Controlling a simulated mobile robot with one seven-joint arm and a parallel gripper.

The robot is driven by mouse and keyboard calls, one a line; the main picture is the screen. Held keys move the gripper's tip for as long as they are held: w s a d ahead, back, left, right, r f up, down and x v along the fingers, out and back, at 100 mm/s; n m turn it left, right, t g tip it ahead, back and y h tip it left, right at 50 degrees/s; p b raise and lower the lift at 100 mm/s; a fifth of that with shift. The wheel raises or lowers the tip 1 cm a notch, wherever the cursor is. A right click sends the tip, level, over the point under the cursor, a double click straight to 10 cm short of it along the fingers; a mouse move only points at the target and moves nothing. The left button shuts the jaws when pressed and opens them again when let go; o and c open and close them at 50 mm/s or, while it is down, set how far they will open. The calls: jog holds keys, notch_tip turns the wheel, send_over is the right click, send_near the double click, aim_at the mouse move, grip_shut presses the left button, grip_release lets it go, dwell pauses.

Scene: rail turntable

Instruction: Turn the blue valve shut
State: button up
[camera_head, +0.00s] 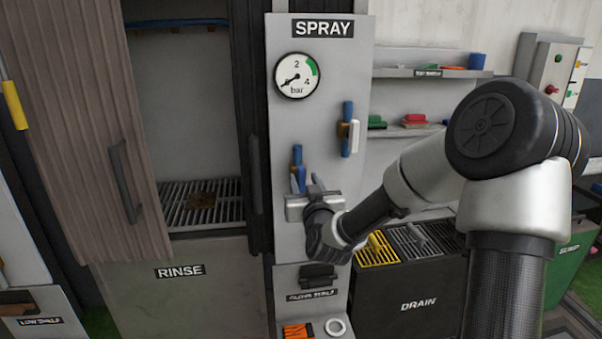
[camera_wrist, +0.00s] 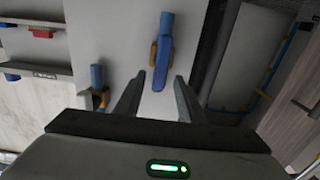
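The blue valve (camera_head: 297,155) is on the grey SPRAY panel, below the gauge; my gripper partly hides it in the head view. In the wrist view its blue lever (camera_wrist: 161,68) lies roughly in line with the blue pipe stub, on a brass-coloured body. My gripper (camera_head: 306,184) is in front of the panel at this valve. In the wrist view the fingers (camera_wrist: 158,86) are apart, with the lever's end showing in the gap between them. I cannot tell whether either finger touches it.
A second valve with a white lever (camera_head: 355,136) is up and right on the panel. The gauge (camera_head: 297,76) needle points lower left. A dark handle (camera_head: 317,276) sits lower on the panel. The rinse cabinet's door (camera_head: 95,120) is left; the drain bin (camera_head: 415,300) is right.

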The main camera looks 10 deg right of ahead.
aim_at(302, 176)
jog(key=shift+w, duration=2.15)
jog(key=shift+c, duration=0.4)
grip_shut()
